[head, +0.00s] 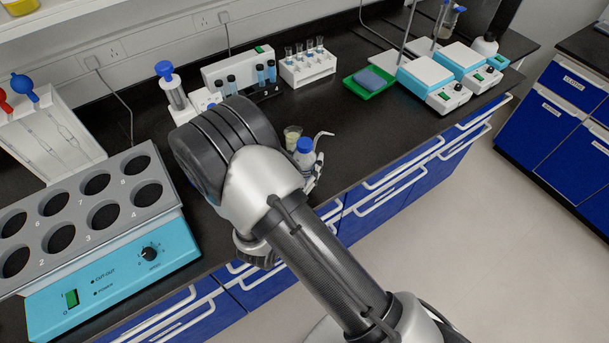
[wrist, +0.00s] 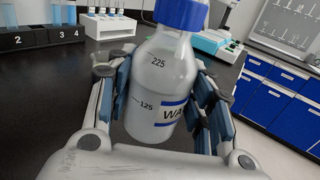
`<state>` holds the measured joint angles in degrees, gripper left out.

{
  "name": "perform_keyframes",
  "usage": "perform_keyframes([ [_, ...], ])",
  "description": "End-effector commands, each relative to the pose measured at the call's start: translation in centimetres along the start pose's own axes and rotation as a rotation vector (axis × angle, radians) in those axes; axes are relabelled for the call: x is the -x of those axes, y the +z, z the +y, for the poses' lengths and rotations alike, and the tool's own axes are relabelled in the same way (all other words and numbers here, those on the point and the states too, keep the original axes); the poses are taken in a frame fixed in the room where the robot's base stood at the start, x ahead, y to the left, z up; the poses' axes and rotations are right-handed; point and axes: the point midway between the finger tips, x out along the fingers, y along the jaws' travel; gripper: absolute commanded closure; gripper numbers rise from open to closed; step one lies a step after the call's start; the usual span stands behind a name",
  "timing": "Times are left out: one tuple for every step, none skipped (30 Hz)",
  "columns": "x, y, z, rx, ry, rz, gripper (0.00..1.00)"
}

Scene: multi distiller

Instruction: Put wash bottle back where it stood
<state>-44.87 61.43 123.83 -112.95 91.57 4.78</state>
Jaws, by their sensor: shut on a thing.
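The wash bottle (wrist: 158,80) is a white translucent bottle with a blue cap and a blue label. In the wrist view it stands between the fingers of my gripper (wrist: 162,105), which is shut on it. In the head view the wash bottle (head: 305,155) shows near the front edge of the black bench, with its bent spout pointing right. My arm hides most of the gripper there; only a bit of a finger (head: 314,178) shows beside the bottle. I cannot tell whether the bottle's base touches the bench.
A small beaker (head: 292,138) with yellowish contents is just behind the bottle. A white tube rack (head: 308,68), a green tray (head: 369,83) and blue-white hotplates (head: 433,82) stand further back. A blue heating block (head: 110,265) is at left. Bare bench (head: 385,125) lies right of the bottle.

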Motion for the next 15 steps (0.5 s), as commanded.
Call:
perform_keyframes([
  [0.0,-0.3,0.0,-0.001,0.000,-0.002,0.66],
  [0.0,-0.4,0.0,-0.001,0.000,-0.002,0.66],
  [0.0,-0.6,0.0,-0.001,0.000,-0.002,0.66],
  [0.0,-0.9,0.0,-0.001,0.000,-0.002,0.66],
  [0.0,-1.3,0.0,-0.001,0.000,-0.002,0.66],
  [0.0,-1.9,0.0,0.000,0.000,-0.002,0.66],
  [0.0,-2.4,0.0,-0.001,0.000,-0.002,0.66],
  [0.0,-2.9,0.0,0.000,0.000,-0.002,0.66],
  [0.0,-3.6,0.0,0.001,0.000,-0.001,0.66],
  [0.0,-4.0,0.0,0.000,0.000,-0.002,0.66],
  [-0.1,-4.3,0.0,0.000,0.000,-0.002,0.66],
  [-0.1,-4.6,0.0,0.000,0.000,-0.002,0.66],
  [-0.1,-4.7,0.0,-0.001,0.000,-0.003,0.66],
  [-0.1,-4.6,0.0,-0.001,0.000,-0.003,0.66],
  [-0.1,-4.5,0.0,-0.002,0.000,-0.003,0.66],
])
